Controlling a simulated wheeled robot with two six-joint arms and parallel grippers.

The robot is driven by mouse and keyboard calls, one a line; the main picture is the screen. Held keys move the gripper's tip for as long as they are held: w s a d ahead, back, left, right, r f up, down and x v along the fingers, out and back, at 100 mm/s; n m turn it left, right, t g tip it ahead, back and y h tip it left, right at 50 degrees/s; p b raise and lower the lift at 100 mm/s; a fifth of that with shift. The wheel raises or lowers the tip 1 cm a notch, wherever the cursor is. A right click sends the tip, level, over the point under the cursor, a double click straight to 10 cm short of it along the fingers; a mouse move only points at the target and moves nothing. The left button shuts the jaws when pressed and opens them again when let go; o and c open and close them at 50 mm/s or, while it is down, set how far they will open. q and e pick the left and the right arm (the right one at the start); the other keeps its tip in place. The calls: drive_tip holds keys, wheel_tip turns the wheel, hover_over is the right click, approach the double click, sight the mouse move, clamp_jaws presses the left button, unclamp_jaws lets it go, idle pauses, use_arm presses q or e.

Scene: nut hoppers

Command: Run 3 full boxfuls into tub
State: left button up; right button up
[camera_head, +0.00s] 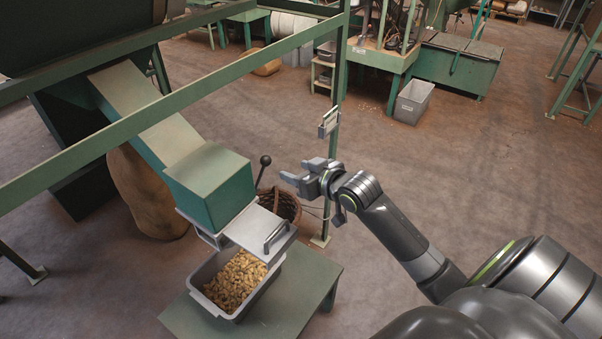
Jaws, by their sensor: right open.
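The grey tub (208,304) sits on a green table, with many light brown nuts (236,280) in it. Above its back edge is a green metal box (208,188) at the lower end of a sloping chute (148,110). A grey metal slide plate with a bar handle (275,238) sticks out below the box, partly over the tub. A lever with a dark knob (265,160) stands just behind the box. My right gripper (294,171) is open and empty, right of the lever knob and apart from it. The box's inside is hidden. My left gripper is out of view.
The green table (290,315) has bare top right of the tub. A green frame post (338,90) carries a small metal device (328,122) behind my gripper. A wicker basket (284,206) and a sack (145,195) stand on the floor. A grey bin (412,101) stands farther back.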

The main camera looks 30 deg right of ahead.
drive_tip(key=shift+s+r, duration=0.15)
drive_tip(key=shift+s, duration=0.25)
drive_tip(key=shift+c, duration=1.1)
drive_tip(key=f+n+t+b, duration=0.1)
drive_tip(key=f+n+b, duration=0.1)
drive_tip(key=b, duration=0.1)
drive_tip(key=d+f+n+t+b, duration=0.1)
drive_tip(key=f+n+b, duration=0.1)
drive_tip(key=f+b, duration=0.1)
drive_tip(key=d+f+n+t+b, duration=0.1)
drive_tip(key=f+n+t+b, duration=0.1)
drive_tip(key=n+b, duration=0.1)
drive_tip(key=shift+w+d+f, duration=0.1)
drive_tip(key=shift+w+f, duration=0.1)
drive_tip(key=shift+w, duration=0.15)
clamp_jaws()
wheel_tip(320, 180, down, 6)
drive_tip(key=s+r+n+t+y+b, duration=0.1)
drive_tip(key=s+n+t+y+b, duration=0.2)
drive_tip(key=n+b, duration=0.65)
drive_tip(key=w+a+r+n+p, duration=0.2)
drive_tip(key=w+p, duration=0.4)
drive_tip(key=w, duration=0.7)
wheel_tip(320, 180, up, 2)
drive_tip(key=shift+w+a+r+t+h+p, duration=0.15)
drive_tip(key=shift+a+t+h+p, duration=0.25)
drive_tip(key=shift+a, duration=0.2)
